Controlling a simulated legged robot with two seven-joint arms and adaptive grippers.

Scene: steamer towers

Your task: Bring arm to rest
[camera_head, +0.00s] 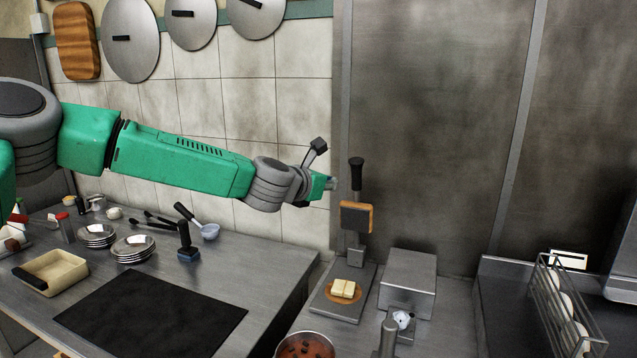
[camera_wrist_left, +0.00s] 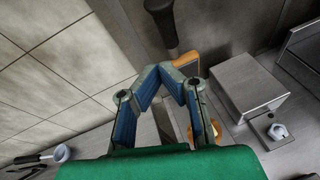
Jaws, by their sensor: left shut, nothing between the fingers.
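My left arm (camera_head: 180,158) comes in from the left, stretched out over the steel counter. My left gripper (camera_head: 331,183) is at its end, in the air close to the black-handled press (camera_head: 356,215) with its wooden block. In the left wrist view the fingers of the left gripper (camera_wrist_left: 162,70) meet at their tips with nothing between them. The press handle (camera_wrist_left: 162,20) shows just beyond the fingertips there; whether they touch it I cannot tell. My right gripper is in neither view.
A steel box (camera_head: 407,283) stands right of the press. Pale blocks (camera_head: 343,288) lie on the press base. A pot (camera_head: 305,346) is in front. Bowls, plates and a dark mat (camera_head: 150,315) are on the left counter. A wire rack (camera_head: 565,305) stands at the right.

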